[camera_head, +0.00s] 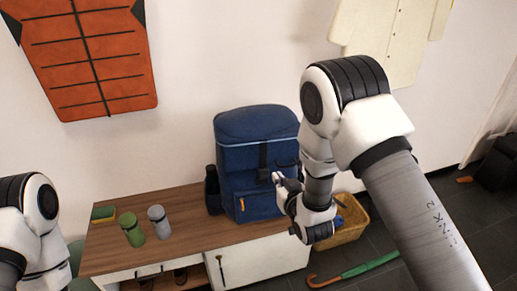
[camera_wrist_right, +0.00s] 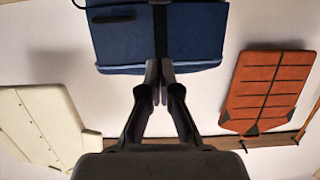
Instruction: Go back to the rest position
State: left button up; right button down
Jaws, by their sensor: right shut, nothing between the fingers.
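My right gripper (camera_head: 277,177) is in front of the right side of the blue backpack (camera_head: 253,146), which stands upright on the wooden cabinet top. In the right wrist view the fingers (camera_wrist_right: 160,75) are shut with nothing between them, and the backpack (camera_wrist_right: 188,36) fills the area beyond them. I cannot tell whether the fingertips touch it. My left arm (camera_head: 32,225) shows at the lower left of the head view, but its gripper is out of the picture.
The cabinet (camera_head: 185,228) holds a green can (camera_head: 131,229), a grey can (camera_head: 159,222), a green-and-yellow box (camera_head: 103,213) and a dark bottle (camera_head: 213,190). An orange mat (camera_head: 85,60) and cream shirt (camera_head: 390,40) hang on the wall.

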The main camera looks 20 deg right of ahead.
jog(key=s+d+f+m+g+h+p, duration=0.1)
jog(key=s+d+f+g+p, duration=0.15)
jog(key=s+f, duration=0.5)
jog(key=s+d+f+g+p, duration=0.1)
jog(key=s+f+g+p, duration=0.25)
jog(key=s+f, duration=0.35)
jog(key=s+f+g, duration=0.3)
jog(key=s+g, duration=0.6)
jog(key=s, duration=1.3)
jog(key=shift+f, duration=0.15)
jog(key=shift+d, duration=0.1)
